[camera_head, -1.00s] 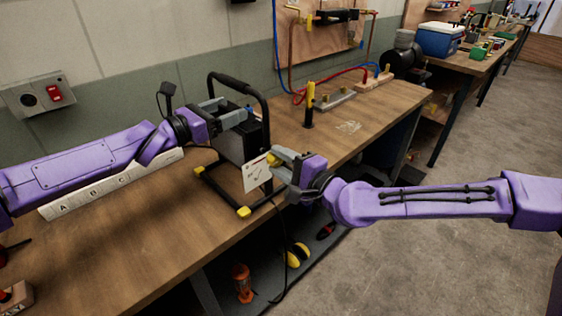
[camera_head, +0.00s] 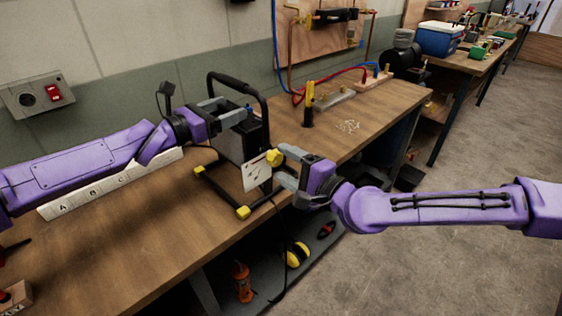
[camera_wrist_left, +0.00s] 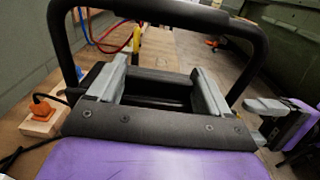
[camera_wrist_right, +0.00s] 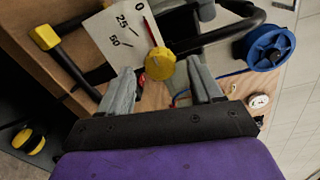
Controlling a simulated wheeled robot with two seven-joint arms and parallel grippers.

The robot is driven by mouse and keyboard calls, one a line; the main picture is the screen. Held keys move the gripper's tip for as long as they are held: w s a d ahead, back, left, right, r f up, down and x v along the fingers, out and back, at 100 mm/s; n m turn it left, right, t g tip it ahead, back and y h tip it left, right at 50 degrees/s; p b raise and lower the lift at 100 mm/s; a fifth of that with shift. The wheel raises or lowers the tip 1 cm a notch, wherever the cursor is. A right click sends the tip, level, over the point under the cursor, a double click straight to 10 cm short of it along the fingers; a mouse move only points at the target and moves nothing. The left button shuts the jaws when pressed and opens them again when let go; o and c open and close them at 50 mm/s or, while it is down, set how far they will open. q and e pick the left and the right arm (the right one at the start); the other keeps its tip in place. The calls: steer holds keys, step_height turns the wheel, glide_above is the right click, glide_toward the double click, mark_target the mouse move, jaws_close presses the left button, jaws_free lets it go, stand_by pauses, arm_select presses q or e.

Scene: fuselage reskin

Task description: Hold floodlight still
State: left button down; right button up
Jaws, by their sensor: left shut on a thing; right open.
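The floodlight (camera_head: 259,135) is a dark housing in a black tube frame with a tall handle and yellow feet, upright on the workbench. My left gripper (camera_head: 232,110) is shut on the upper back part of the floodlight; the left wrist view shows its fingers (camera_wrist_left: 153,88) either side of a dark part. A white dial plate (camera_head: 257,173) marked 0, 25 and 50 with a red needle, and a yellow knob (camera_head: 275,157), are at its right side. My right gripper (camera_head: 283,166) is open just right of the knob. In the right wrist view the knob (camera_wrist_right: 160,66) lies just beyond the open fingertips.
The wooden workbench (camera_head: 130,235) holds a white lettered strip (camera_head: 115,183) under my left arm. A yellow-and-black upright tool (camera_head: 308,103) stands behind the floodlight. A cable hangs over the front edge. The floor at right is clear.

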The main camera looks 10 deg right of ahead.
steer(key=v, duration=0.5)
steer(key=shift+s+d, duration=0.15)
steer(key=shift+s, duration=0.05)
arm_select(q)
jaws_free()
steer(key=shift+a, duration=0.1)
